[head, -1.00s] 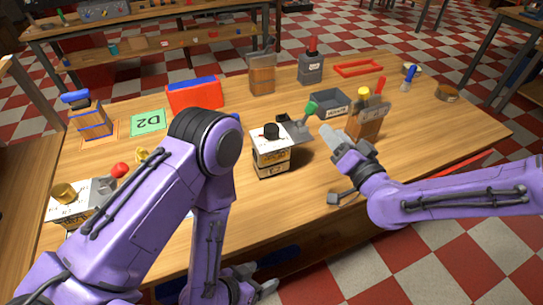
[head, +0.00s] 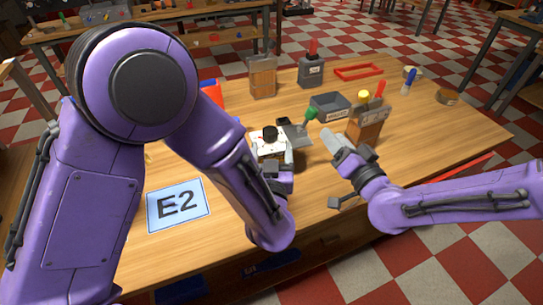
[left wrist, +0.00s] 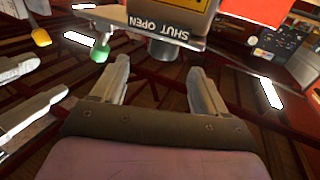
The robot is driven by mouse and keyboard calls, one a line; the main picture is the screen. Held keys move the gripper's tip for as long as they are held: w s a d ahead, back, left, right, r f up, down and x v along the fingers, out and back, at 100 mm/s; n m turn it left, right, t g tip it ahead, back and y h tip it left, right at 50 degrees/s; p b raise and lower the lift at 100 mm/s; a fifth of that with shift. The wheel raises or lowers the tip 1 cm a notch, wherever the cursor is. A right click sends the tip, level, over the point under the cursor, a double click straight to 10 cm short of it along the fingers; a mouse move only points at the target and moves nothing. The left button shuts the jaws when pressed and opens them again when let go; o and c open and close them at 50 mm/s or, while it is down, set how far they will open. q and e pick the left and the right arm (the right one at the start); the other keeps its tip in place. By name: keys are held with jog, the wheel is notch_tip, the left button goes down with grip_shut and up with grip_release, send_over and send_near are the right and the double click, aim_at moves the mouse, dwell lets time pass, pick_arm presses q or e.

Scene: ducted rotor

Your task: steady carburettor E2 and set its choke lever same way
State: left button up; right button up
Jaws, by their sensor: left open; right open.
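A boxy unit with a white top and black knob (head: 270,133) stands mid-table; I cannot read its name, so I cannot tell if it is carburettor E2. In the left wrist view its plate (left wrist: 140,22) reads "SHUT OPEN", upside down, with a dark round part below. My left gripper (left wrist: 157,66) is open and empty, its fingers pointing towards this unit; in the head view it is at the unit's near side, mostly hidden by my wrist. My right gripper (head: 340,145) is open to the unit's right, apart from it. A blue card marked E2 (head: 180,205) lies left.
A green-knobbed lever (head: 309,114) stands just behind the unit. A red frame (head: 358,71) lies farther back. My left arm hides the table's left side.

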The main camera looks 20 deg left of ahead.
aim_at(272, 127)
pick_arm(q)
jog(key=x, duration=0.9)
jog(key=shift+w+a, duration=0.15)
jog(key=shift+w, duration=0.15)
jog(key=c, duration=1.3)
jog(key=shift+s+f, duration=0.1)
